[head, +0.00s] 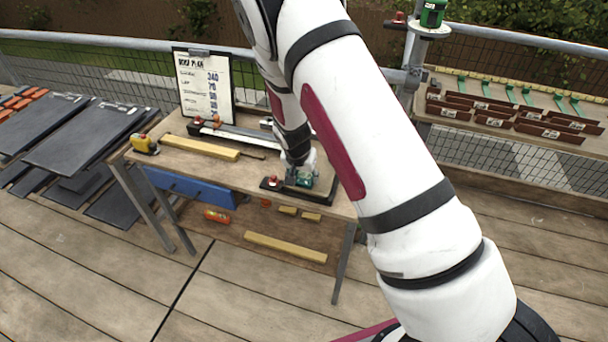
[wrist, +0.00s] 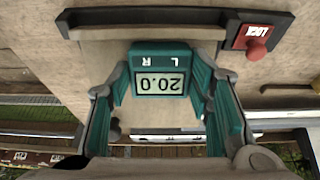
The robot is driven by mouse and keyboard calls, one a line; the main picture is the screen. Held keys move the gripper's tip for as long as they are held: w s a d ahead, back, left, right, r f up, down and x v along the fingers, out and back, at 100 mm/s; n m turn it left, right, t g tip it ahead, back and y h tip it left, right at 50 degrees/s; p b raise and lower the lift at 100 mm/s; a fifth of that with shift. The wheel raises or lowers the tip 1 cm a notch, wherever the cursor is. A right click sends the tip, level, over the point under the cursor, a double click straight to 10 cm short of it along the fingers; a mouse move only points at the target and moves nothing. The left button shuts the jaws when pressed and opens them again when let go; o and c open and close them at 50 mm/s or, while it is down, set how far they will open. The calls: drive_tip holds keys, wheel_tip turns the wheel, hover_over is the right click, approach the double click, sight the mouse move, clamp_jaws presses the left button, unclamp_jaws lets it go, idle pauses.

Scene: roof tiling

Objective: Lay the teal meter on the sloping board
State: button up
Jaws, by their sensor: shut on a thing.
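The teal meter (wrist: 160,58) shows a display reading 20.0 and the letters L and R, upside down in the wrist view. My gripper (wrist: 160,80) is shut on it, one finger on each side. In the head view the meter (head: 305,181) is a small teal patch under my gripper (head: 297,172), at the right end of the workbench. It is over a board (wrist: 102,50) with a dark edge bar and a red knob marked LOCK (wrist: 257,50); this looks like the sloping board. Whether the meter touches the board I cannot tell.
The workbench (head: 240,178) also carries a yellow tool (head: 145,144), a wood strip (head: 205,147) and a clipboard (head: 205,88) at the back. Dark slates (head: 82,135) lie at left. A right-hand table (head: 440,118) holds brown labelled pieces. My arm hides part of the bench.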

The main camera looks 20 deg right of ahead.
drive_tip(key=shift+s+a+f, duration=0.1)
drive_tip(key=shift+s+a, duration=0.05)
drive_tip(key=shift+s, duration=0.05)
drive_tip(key=o, duration=1.1)
drive_tip(key=p+v, duration=0.3)
drive_tip(key=v, duration=0.4)
drive_tip(key=shift+p, duration=0.3)
